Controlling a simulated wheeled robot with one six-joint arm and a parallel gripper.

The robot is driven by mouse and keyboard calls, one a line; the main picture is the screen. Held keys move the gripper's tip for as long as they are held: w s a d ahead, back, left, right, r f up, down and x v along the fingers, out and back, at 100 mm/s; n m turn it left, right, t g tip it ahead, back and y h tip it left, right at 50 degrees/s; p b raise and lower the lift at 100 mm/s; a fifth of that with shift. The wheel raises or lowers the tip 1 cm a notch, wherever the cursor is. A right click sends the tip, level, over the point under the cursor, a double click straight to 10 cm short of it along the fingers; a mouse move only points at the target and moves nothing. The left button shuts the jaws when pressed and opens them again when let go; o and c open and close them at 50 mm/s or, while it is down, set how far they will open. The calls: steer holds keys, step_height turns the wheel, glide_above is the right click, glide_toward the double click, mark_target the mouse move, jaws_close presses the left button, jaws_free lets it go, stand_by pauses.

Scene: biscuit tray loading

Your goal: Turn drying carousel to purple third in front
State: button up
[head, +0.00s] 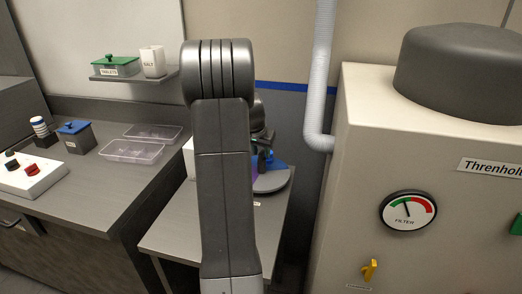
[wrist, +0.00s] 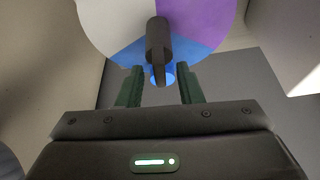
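The drying carousel (head: 272,183) is a round disc on the low table, partly hidden behind my arm in the head view. In the wrist view it shows a white-grey third (wrist: 105,25) on the left, a purple third (wrist: 208,22) on the right and a blue third (wrist: 190,55) at the edge nearest my gripper. A dark upright peg (wrist: 158,42) shows over the disc. My gripper (wrist: 161,85) is open, with its two fingers apart near the blue third. The narrow lower end of a dark part and a bright blue spot show between them. I cannot tell whether anything touches.
The low table (head: 180,235) has bare room left of my arm. A counter on the left holds clear trays (head: 132,151), a blue-lidded box (head: 75,138) and a white control box (head: 30,178). A large beige machine (head: 355,160) with a white hose (head: 319,80) stands close on the right.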

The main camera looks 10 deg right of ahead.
jaws_close()
steer(key=shift+r+n+y, duration=0.1)
steer(key=shift+n+y, duration=0.2)
steer(key=shift+n, duration=0.4)
steer(key=shift+d+n+y+p, duration=0.1)
steer(key=shift+n+y+p, duration=0.3)
steer(key=shift+n, duration=0.5)
steer(key=shift+d+n+t+y, duration=0.1)
steer(key=shift+n+t+y, duration=0.35)
steer(key=shift+n, duration=1.25)
steer(key=shift+n+g+y, duration=0.25)
steer(key=shift+n+y, duration=0.5)
steer(key=shift+n, duration=0.85)
steer(key=shift+d+n+g+y+b, duration=0.15)
steer(key=shift+n+y+b, duration=0.2)
steer(key=shift+n, duration=0.4)
steer(key=shift+n+g+y+b, duration=0.15)
steer(key=shift+n+y+b, duration=0.15)
steer(key=shift+n, duration=0.95)
